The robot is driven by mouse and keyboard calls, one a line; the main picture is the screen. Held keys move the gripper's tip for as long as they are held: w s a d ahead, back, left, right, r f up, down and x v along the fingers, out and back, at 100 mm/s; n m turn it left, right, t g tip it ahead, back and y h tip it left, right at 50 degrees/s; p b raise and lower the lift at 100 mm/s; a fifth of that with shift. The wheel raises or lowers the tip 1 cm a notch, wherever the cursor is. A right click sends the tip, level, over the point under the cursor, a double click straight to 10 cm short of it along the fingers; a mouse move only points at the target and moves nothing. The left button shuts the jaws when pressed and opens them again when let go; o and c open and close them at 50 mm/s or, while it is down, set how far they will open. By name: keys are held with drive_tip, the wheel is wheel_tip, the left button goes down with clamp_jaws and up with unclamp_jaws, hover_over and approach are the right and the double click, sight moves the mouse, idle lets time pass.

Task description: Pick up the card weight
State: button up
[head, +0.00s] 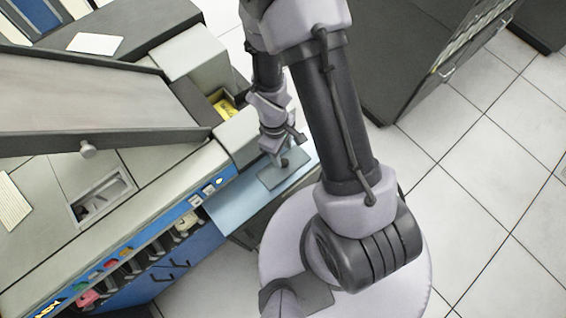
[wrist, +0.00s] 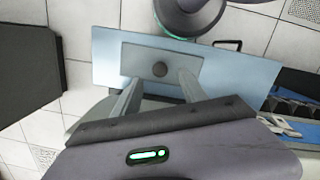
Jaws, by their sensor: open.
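The card weight is a flat grey plate with a round dark knob; it lies on a light blue shelf (wrist: 240,75). In the wrist view the card weight (wrist: 185,58) is in full sight except where my fingers cover its near edge. My gripper (wrist: 159,78) is open, with one finger to each side of the knob and slightly nearer than it. In the head view the card weight (head: 272,181) shows below my gripper (head: 283,157), which partly hides it. I cannot tell whether the fingers touch the plate.
A grey and blue card machine (head: 160,175) with a row of card slots stands left of the shelf. A yellow item (head: 226,107) sits in a recess above it. A dark cabinet (head: 400,60) stands at the upper right. Tiled floor (head: 480,170) is clear at the right.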

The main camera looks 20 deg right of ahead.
sight(284, 162)
drive_tip(key=f+b, duration=0.1)
drive_tip(key=f, duration=0.1)
drive_tip(key=f+b, duration=0.2)
drive_tip(key=f, duration=0.1)
drive_tip(key=f+b, duration=0.1)
drive_tip(key=f, duration=0.1)
drive_tip(key=shift+s+d+f+b, duration=0.2)
drive_tip(key=shift+s+f+b, duration=0.05)
drive_tip(key=shift+b, duration=0.05)
drive_tip(key=shift+r, duration=0.15)
clamp_jaws()
idle(0.8)
